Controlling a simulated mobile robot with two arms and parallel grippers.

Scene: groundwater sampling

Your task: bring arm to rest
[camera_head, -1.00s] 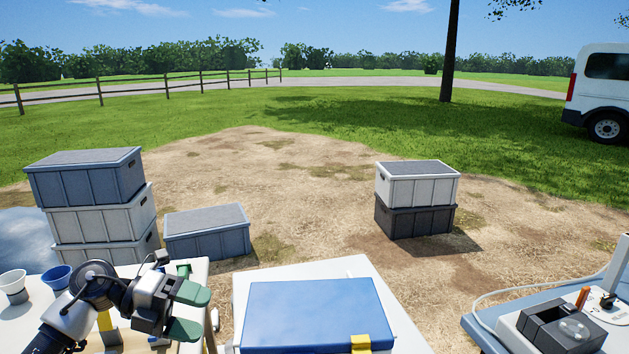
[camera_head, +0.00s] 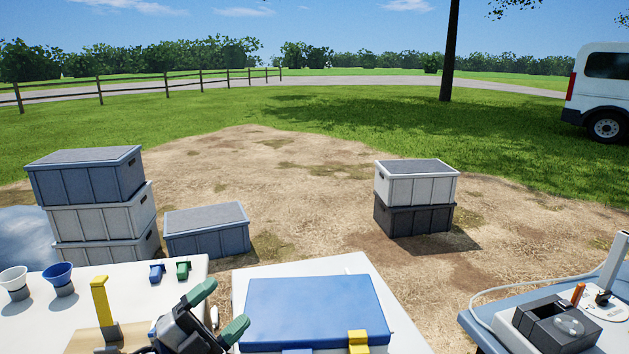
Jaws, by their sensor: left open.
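My left gripper (camera_head: 218,312) is at the bottom of the head view, between the left white table (camera_head: 45,318) and the blue-lidded box (camera_head: 312,306). Its two green-tipped fingers are spread apart with nothing between them. It points up and to the right, and its right finger is close to the box's left edge in the picture. Most of the left arm is below the frame. My right gripper is not in view.
On the left table are a white cup (camera_head: 14,281), a blue cup (camera_head: 59,277), a yellow upright piece (camera_head: 102,300), and small blue (camera_head: 157,272) and green (camera_head: 183,270) clips. A right-hand table carries a dark-topped device (camera_head: 548,325). Stacked crates (camera_head: 90,178) stand on the ground beyond.

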